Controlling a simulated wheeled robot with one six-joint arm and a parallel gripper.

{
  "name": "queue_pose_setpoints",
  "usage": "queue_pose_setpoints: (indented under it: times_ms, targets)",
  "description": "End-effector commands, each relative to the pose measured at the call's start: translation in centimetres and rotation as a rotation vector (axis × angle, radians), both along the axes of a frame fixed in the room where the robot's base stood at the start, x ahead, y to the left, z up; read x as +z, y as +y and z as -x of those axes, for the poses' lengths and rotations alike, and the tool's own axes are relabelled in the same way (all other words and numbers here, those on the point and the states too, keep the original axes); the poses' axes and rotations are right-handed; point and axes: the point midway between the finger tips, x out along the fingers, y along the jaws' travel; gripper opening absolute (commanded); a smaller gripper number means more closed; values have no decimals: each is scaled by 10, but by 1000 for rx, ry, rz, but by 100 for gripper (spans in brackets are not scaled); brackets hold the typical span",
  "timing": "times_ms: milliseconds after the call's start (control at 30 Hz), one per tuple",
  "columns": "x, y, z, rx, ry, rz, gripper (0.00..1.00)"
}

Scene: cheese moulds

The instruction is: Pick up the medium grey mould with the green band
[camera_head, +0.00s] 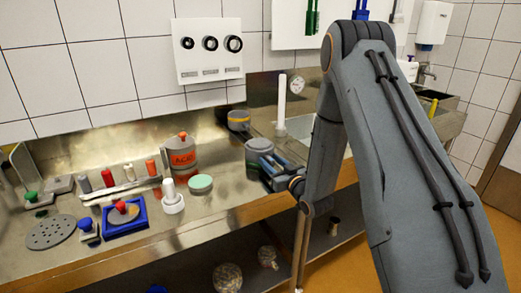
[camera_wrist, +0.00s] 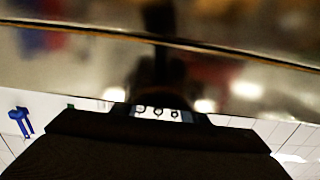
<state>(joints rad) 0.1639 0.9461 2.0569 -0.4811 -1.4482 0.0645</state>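In the wrist view a large dark shape fills the bottom, and no mould can be made out.
Left on the counter (camera_head: 225,197) are a pale green disc (camera_head: 200,183), a white stepped piece (camera_head: 172,199), an orange-red labelled pot (camera_head: 182,156) and a blue tray (camera_head: 139,226). A white upright tube (camera_head: 281,103) stands behind my gripper. My arm hides much of the right side.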

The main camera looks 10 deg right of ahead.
Motion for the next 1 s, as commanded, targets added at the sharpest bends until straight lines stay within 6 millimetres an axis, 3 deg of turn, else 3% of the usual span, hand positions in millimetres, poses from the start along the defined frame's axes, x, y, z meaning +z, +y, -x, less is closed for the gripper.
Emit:
queue_pose_setpoints:
  times_ms: [167, 400, 800, 1000]
  targets:
    - [0, 0, 0, 0, 0, 0, 37]
    - [0, 0, 0, 0, 0, 0, 0]
    - [2, 0, 0, 0, -1, 1, 0]
    - [13, 0, -1, 0, -3, 1, 0]
